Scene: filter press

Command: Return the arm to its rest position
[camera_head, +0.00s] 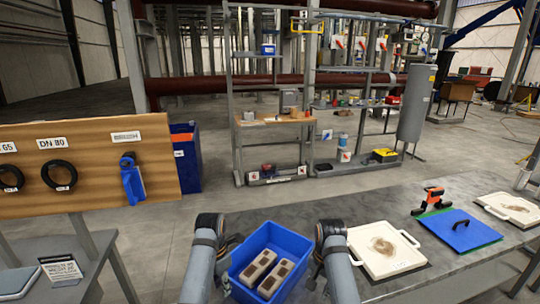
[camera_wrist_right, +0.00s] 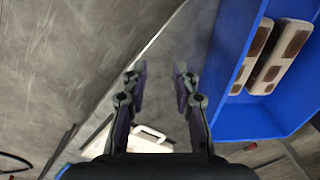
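My left arm (camera_head: 203,262) reaches up at the left of the blue bin in the head view. Dark parts of my left gripper (camera_head: 232,245) show beside the bin's left edge, too small to tell its opening. My right arm (camera_head: 340,265) stands at the right of the bin, and its gripper is hidden there. In the right wrist view, my right gripper (camera_wrist_right: 160,75) has its two fingers apart with nothing between them. The blue bin's wall (camera_wrist_right: 232,40) is just right of the fingers.
The blue bin (camera_head: 246,237) holds two beige blocks (camera_head: 268,272). On the grey table (camera_head: 330,215) to the right lie a white tray (camera_head: 361,236), a blue plate (camera_head: 465,238), an orange-and-black tool (camera_head: 431,198) and another white tray (camera_head: 490,201). A wooden board (camera_head: 90,145) with hanging rings stands left.

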